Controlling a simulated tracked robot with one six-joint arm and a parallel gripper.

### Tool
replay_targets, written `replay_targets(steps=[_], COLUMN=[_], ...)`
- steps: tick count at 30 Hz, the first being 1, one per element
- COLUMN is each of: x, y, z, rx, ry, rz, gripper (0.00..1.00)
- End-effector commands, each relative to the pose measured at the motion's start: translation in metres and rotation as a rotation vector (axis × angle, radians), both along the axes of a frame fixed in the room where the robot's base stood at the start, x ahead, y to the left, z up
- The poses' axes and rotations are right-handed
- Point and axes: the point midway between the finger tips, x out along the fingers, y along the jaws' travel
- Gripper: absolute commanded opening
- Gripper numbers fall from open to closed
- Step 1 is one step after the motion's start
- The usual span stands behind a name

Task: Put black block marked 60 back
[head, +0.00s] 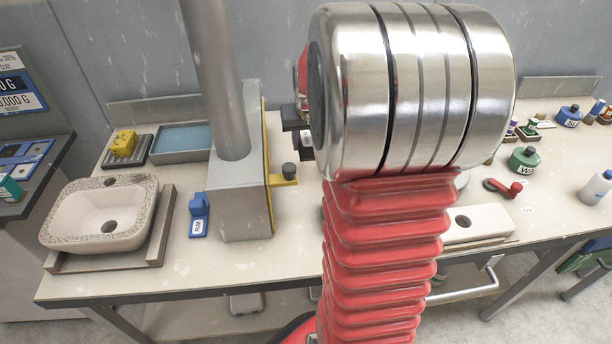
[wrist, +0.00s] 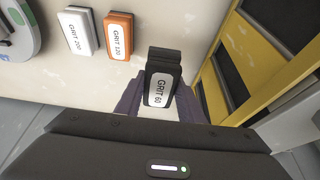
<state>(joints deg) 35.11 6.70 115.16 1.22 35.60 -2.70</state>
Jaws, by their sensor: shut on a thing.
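The black block marked GRIT 60 (wrist: 160,85) is in the wrist view, upright in the picture with its white label facing the camera. My gripper (wrist: 158,100) is shut on it, with one purple-grey finger on each side. I cannot tell whether the block touches the pale surface behind it. An orange block marked GRIT 120 (wrist: 119,36) and a white block marked GRIT 200 (wrist: 82,33) stand side by side to its upper left. In the head view my arm hides the black block.
A yellow frame with dark panels (wrist: 255,70) lies close right of the block. In the head view, a grey machine with a column (head: 240,190), a speckled basin (head: 75,220), a blue RIM tool (head: 198,215) and a green bottle (head: 523,160) stand on the bench (head: 300,265).

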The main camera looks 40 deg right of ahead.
Motion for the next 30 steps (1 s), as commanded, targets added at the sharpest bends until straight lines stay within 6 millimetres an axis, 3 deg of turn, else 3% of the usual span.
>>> replay_targets(steps=[7, 18, 30], x=[-0.005, -0.006, -0.006], y=[-0.006, -0.007, -0.008], z=[-0.008, -0.06, -0.065], rx=[0.001, 0.001, 0.001], ry=[0.003, 0.002, 0.001], rz=[-0.015, -0.018, -0.018], gripper=[0.1, 0.1, 0.1])
